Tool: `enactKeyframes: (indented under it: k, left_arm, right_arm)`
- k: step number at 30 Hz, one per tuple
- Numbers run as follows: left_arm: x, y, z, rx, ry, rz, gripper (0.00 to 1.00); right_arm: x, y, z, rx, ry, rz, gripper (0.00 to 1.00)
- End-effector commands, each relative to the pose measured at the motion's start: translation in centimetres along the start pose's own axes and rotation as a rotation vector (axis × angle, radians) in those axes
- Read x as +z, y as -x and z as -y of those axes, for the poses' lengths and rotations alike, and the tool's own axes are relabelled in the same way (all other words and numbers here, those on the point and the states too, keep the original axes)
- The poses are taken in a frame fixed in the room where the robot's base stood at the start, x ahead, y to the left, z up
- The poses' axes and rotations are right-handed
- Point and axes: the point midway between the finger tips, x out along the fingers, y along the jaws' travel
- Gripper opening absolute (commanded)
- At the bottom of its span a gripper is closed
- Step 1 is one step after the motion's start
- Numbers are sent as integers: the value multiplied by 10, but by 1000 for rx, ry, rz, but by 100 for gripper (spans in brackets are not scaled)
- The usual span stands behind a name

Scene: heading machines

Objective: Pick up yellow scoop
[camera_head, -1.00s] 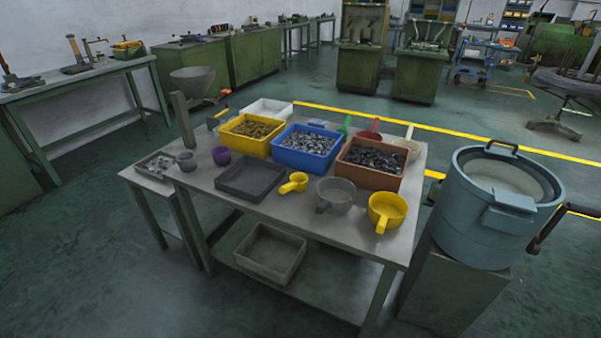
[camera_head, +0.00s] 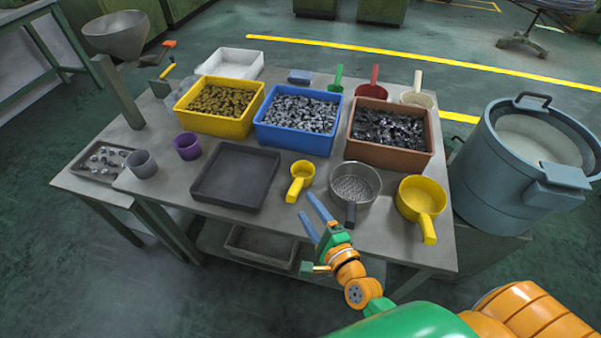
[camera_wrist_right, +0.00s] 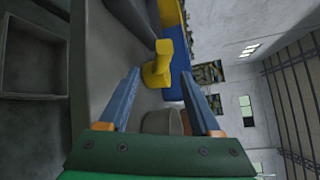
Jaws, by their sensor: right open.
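A small yellow scoop (camera_head: 301,174) lies near the front edge of the table, its handle pointing toward the front. A larger yellow scoop (camera_head: 421,195) lies at the right front, beyond a grey metal scoop (camera_head: 354,187). My right gripper (camera_head: 305,203) is open and empty at the table's front edge, just short of the small scoop's handle. In the right wrist view the small yellow scoop (camera_wrist_right: 158,66) appears ahead, between the lines of the two blue fingers (camera_wrist_right: 161,73), apart from them. My left gripper is not in view.
A black tray (camera_head: 236,203) is left of the small scoop. Yellow (camera_head: 222,125), blue (camera_head: 294,139) and brown (camera_head: 389,157) bins of metal parts stand behind. A blue-grey drum (camera_head: 512,190) stands at the right. A purple cup (camera_head: 187,147) is at the left.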

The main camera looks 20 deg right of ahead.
Motion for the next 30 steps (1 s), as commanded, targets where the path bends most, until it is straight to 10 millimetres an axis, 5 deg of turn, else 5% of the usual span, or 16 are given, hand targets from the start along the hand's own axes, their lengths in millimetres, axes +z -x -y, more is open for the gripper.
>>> enactKeyframes:
  k: [12,19,20,27,30]
  left_arm:
    - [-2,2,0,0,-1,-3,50]
    - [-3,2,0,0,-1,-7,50]
    - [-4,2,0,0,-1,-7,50]
    - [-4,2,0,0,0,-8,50]
    - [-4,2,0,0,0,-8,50]
  right_arm:
    - [4,-70,4,0,3,1,64]
    - [4,-74,4,2,3,0,64]
    - [4,-74,4,2,3,0,62]
    - [4,-73,4,2,4,0,0]
    - [4,-73,4,2,4,0,0]
